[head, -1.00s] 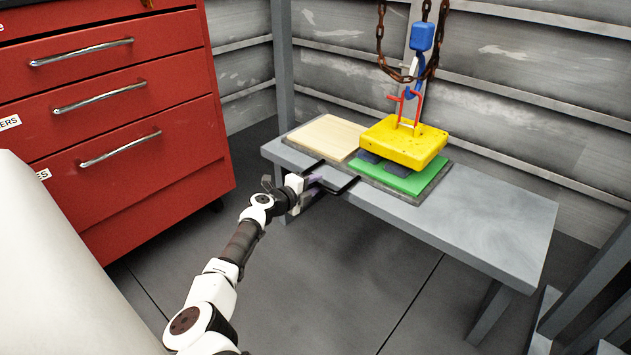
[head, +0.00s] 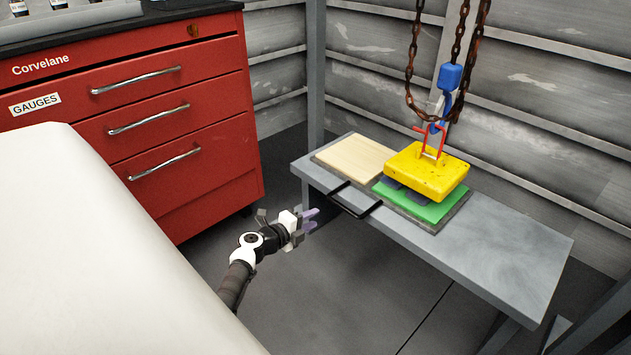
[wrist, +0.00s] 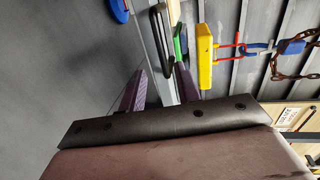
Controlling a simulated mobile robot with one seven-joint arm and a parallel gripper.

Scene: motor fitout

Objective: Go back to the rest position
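My gripper (head: 312,219) is open and empty, off the left front corner of the grey bench (head: 480,240). Its two purple fingers stand apart in the wrist view (wrist: 160,80). A black handle (head: 354,201) sticks out from the front of the dark tray (head: 410,216), to the right of my gripper, with a gap between. The handle also shows beyond the fingers in the wrist view (wrist: 158,45). A yellow block (head: 428,172) with a red bail (head: 431,140) sits above dark pads and a green plate (head: 425,211) on the tray. I cannot tell whether it touches them.
A pale wooden board (head: 355,157) lies on the tray's left part. A blue hook (head: 450,78) on rusty chains (head: 462,40) is over the yellow block. A red drawer cabinet (head: 170,125) stands left. Grey floor (head: 330,300) is clear before the bench.

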